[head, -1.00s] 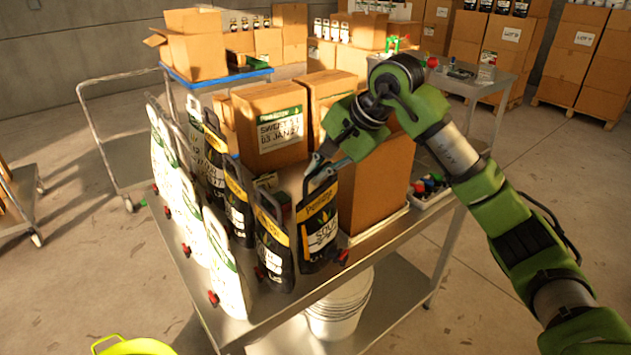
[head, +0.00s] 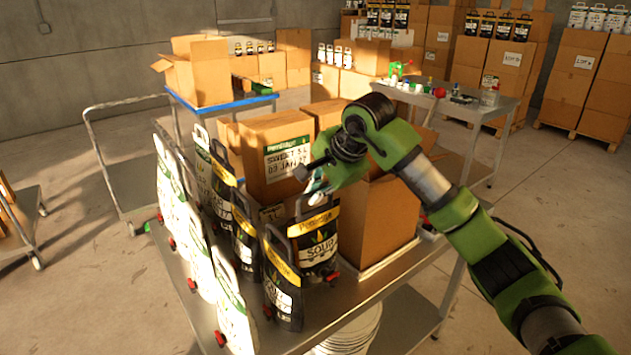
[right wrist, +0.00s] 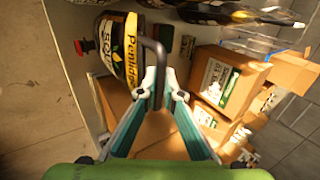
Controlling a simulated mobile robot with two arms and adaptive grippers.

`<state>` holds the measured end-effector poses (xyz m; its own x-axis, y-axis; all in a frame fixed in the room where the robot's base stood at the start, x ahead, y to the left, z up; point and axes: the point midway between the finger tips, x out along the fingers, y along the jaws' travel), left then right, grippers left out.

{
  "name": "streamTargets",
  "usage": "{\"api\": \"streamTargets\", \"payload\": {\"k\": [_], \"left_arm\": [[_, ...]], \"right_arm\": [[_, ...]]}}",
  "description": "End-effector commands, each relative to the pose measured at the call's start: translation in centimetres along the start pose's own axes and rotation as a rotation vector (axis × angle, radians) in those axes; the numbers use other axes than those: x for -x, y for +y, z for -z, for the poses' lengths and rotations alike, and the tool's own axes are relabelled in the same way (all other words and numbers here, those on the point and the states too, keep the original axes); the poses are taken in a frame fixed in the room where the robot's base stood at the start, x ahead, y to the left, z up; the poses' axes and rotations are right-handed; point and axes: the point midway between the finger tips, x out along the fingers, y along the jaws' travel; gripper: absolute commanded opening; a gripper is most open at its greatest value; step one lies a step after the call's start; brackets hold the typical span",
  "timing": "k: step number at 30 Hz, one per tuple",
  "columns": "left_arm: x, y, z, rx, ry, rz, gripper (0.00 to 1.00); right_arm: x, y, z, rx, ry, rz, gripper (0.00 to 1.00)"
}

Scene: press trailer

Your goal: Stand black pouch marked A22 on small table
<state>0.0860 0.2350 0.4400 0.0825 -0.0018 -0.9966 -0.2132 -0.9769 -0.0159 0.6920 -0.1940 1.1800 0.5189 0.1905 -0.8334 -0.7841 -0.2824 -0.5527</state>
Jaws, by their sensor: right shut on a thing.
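My right gripper (head: 316,188) is shut on the handle of a black pouch (head: 318,246) with a yellow band and a white "SOUR" label. The pouch hangs nearly upright in front of the brown boxes, its red tap at the bottom. No A22 mark is readable on it. In the right wrist view the fingers (right wrist: 155,85) meet at the black handle of the pouch (right wrist: 112,45). A grey metal table with small items (head: 462,106) stands at the back right; I cannot tell if it is the small table. My left gripper is not in view.
Beneath the held pouch is a metal cart (head: 362,318). Another black pouch (head: 283,285) stands close left, with more black pouches and a row of white pouches (head: 233,310) beyond. An open box (head: 378,220) is right behind. Floor between cart and back-right table looks clear.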

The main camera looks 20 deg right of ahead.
Motion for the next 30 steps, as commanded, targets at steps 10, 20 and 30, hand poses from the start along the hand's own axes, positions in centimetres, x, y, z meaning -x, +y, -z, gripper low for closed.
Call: {"api": "streamTargets", "payload": {"k": [10,20,30], "left_arm": [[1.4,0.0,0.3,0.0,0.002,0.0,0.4],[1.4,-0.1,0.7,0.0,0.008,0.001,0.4],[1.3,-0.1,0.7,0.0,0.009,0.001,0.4]], "right_arm": [[-2.4,1.4,-0.1,0.001,-0.002,0.014,0.0],[-3.0,1.7,0.0,0.002,0.0,0.017,0.0],[-3.5,2.4,0.0,0.001,0.0,0.002,0.24]]}}
